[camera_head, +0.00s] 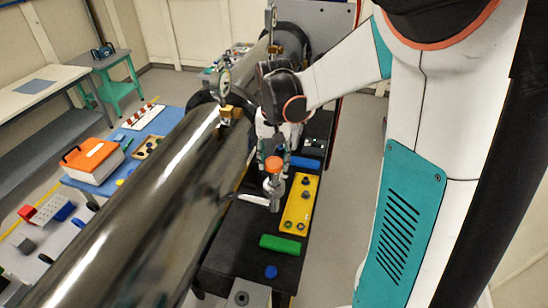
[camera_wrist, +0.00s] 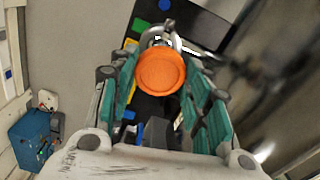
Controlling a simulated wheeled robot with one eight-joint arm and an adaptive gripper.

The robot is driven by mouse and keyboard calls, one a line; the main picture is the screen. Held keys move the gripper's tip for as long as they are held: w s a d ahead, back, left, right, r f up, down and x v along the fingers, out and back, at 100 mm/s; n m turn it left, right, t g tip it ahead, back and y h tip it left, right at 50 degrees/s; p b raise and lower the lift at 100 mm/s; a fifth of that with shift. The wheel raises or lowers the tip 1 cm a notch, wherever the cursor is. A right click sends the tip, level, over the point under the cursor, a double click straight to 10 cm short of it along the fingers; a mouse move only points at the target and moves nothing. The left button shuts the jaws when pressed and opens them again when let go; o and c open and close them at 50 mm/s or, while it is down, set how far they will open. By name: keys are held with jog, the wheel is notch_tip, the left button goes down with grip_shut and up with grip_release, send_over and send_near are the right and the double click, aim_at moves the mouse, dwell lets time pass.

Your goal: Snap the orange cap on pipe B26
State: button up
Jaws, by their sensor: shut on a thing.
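The round orange cap (camera_head: 274,164) is held between the teal-padded fingers of my gripper (camera_head: 274,158). In the wrist view the cap (camera_wrist: 161,72) fills the space between the two fingers (camera_wrist: 163,82), with its top face toward the camera. An upright silver pipe end (camera_head: 273,188) stands just below the cap in the head view; its metal also shows behind the cap in the wrist view (camera_wrist: 158,36). The cap hides the pipe mouth, so I cannot tell whether they touch. No B26 label is readable.
A yellow holder (camera_head: 298,206) with dark round pieces, a green block (camera_head: 280,244) and a blue disc (camera_head: 271,272) lie on the black bench (camera_head: 232,262). A large shiny tube (camera_head: 130,215) runs along the bench's left side, close to my gripper.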

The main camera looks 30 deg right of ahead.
jog(key=shift+f, duration=0.2)
jog(key=o, duration=0.8)
